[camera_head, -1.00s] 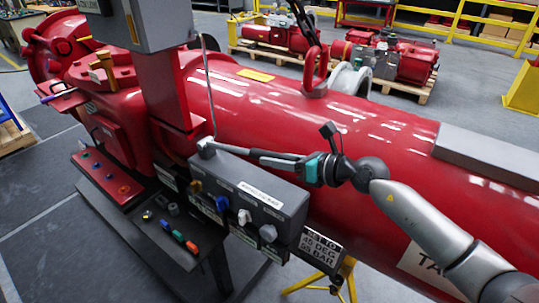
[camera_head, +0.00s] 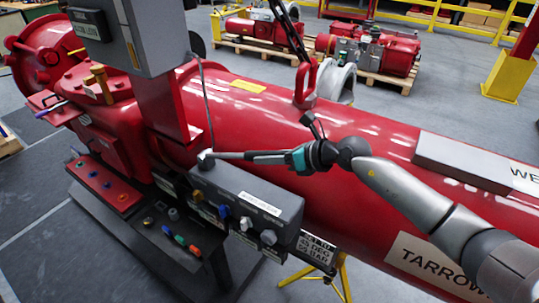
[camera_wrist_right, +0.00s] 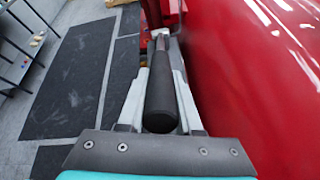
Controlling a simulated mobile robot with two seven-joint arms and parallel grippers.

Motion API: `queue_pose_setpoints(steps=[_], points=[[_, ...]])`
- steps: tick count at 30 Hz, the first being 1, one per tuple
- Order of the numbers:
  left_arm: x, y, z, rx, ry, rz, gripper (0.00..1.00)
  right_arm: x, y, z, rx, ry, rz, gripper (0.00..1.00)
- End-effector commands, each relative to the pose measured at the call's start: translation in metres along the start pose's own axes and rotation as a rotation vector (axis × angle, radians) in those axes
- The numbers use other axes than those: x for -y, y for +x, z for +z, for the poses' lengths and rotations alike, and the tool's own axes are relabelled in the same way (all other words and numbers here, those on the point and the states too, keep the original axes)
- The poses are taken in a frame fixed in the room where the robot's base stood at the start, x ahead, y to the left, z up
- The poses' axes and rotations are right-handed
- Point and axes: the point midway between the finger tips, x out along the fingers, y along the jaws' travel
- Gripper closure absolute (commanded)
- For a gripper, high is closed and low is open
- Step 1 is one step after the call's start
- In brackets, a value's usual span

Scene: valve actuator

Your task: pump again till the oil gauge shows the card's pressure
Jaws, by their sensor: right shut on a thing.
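My right gripper (camera_head: 262,157) is shut on the black grip of the pump lever (camera_head: 228,155), above the dark grey pump block (camera_head: 255,203). In the right wrist view, the black grip (camera_wrist_right: 161,92) lies lengthwise between the two fingers. The lever runs nearly level from a light pivot at the block's left end. The card (camera_head: 315,251) hangs at the block's right end; its small print mentions DEG and BAR, but I cannot read the figures surely. I cannot make out an oil gauge or its reading. My left gripper is not in view.
The long red cylinder (camera_head: 370,150) lies right behind the block and my right arm. A grey box on a red column (camera_head: 160,95) rises to the left. Blue, white and grey knobs line the block's front. A black shelf (camera_head: 180,238) holds small coloured items below.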

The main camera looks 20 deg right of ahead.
Motion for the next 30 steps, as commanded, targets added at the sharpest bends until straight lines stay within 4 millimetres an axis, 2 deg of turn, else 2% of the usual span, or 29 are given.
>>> queue_pose_setpoints(steps=[1,5,6,13,23,26,30], points=[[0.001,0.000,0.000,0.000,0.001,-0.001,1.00,0.000,-0.001,0.006,0.017,-0.002,-0.001,1.00],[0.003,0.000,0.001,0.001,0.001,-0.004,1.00,0.000,-0.001,0.006,0.018,-0.002,-0.001,1.00],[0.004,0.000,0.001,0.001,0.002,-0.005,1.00,0.000,-0.001,0.006,0.018,-0.002,-0.001,0.62],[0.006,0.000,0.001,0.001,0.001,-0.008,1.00,0.000,-0.001,0.003,0.010,-0.001,-0.001,0.36],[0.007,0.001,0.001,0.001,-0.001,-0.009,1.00,0.001,-0.004,0.002,0.006,-0.002,-0.002,0.36],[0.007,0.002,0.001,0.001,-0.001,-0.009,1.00,0.002,-0.013,0.000,0.005,-0.003,-0.004,0.36],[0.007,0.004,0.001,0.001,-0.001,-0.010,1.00,0.002,-0.034,-0.001,0.003,-0.005,-0.004,0.36]])
